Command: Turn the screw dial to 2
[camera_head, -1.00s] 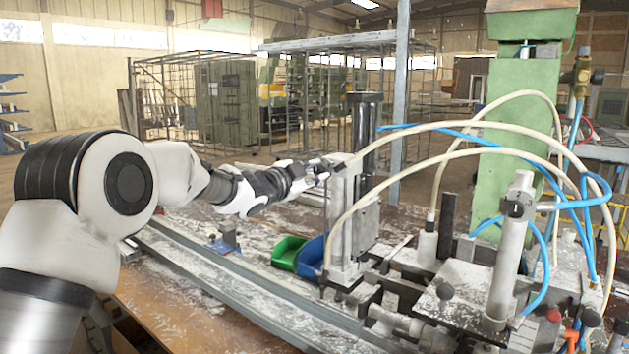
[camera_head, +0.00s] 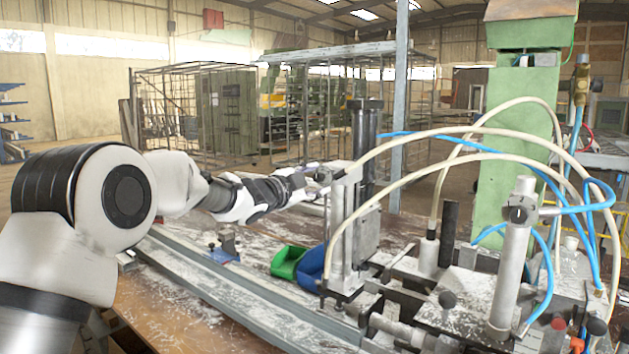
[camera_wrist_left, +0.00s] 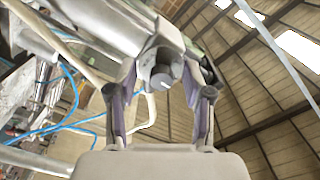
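The screw dial (camera_wrist_left: 163,79) is a grey round knob with a short white line on its face, at the end of a metal cylinder in the left wrist view. The line slants from upper left to lower right, and no numbers are legible. My left gripper (camera_wrist_left: 161,98) is open, with its fingers on either side of the dial and gaps visible between. In the head view my left gripper (camera_head: 318,173) is at the upper part of the upright metal clamp (camera_head: 345,235), and the dial is hard to make out there. My right gripper is not in view.
Pale hoses (camera_head: 445,140) and blue hoses (camera_head: 585,201) arch right of the clamp. A green bin (camera_head: 287,262) and a blue bin (camera_head: 311,268) sit on the bench left of the clamp's base. Long metal rails (camera_head: 240,290) run along the bench.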

